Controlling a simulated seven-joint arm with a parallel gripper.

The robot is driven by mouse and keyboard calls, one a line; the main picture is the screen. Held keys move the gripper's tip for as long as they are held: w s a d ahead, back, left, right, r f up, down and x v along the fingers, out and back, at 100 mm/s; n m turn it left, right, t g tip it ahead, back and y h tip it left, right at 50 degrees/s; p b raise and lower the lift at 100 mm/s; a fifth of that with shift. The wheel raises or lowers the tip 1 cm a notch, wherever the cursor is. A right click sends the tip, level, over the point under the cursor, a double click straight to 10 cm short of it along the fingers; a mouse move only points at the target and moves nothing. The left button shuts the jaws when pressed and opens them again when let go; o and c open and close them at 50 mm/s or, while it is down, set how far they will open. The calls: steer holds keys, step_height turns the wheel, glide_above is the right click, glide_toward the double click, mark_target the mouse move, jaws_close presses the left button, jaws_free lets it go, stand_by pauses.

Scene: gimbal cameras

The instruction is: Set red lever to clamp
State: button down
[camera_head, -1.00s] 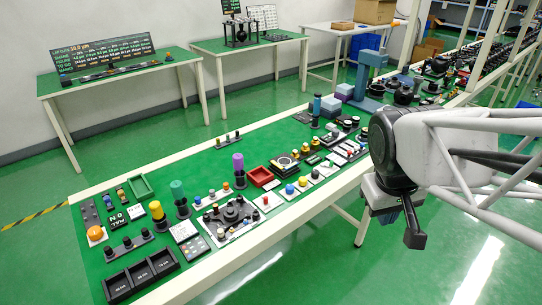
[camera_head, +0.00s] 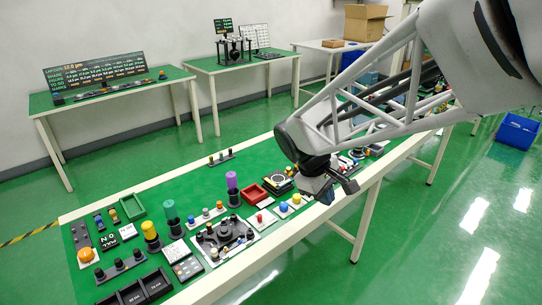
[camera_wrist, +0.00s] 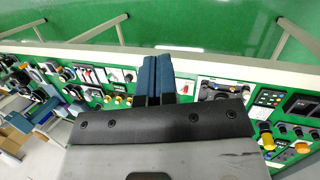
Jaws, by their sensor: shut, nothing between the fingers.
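My gripper (camera_head: 345,188) is shut and empty, above the front edge of the green bench in the head view. In the wrist view its two blue fingers (camera_wrist: 158,75) lie side by side. I cannot pick out a red lever for certain. A dark fixture with black knobs (camera_head: 224,236) sits on a pale plate at the near part of the bench, left of my gripper and apart from it. A small red knob (camera_head: 259,217) stands on a white plate just right of that fixture. A small red part (camera_wrist: 88,77) also shows in the wrist view; its shape is too small to tell.
The long bench (camera_head: 150,197) is crowded with buttons, cylinders and trays. A red tray (camera_head: 251,194) and a purple cylinder (camera_head: 232,181) stand behind the fixture. Black bins (camera_head: 133,290) are at the near left. The floor in front of the bench is clear.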

steer(key=w+a+f+n+h, duration=0.2)
steer(key=w+a+f+n, duration=0.5)
steer(key=w+a, duration=0.4)
steer(key=n+t+h, duration=0.2)
steer(key=n+t, duration=0.1)
steer(key=n, duration=0.3)
glide_toward(259, 215)
steer(key=s+a, duration=0.2)
steer(key=a, duration=0.1)
steer(key=shift+r, duration=0.3)
steer(key=shift+w+d, duration=0.1)
steer(key=shift+x, duration=4.95)
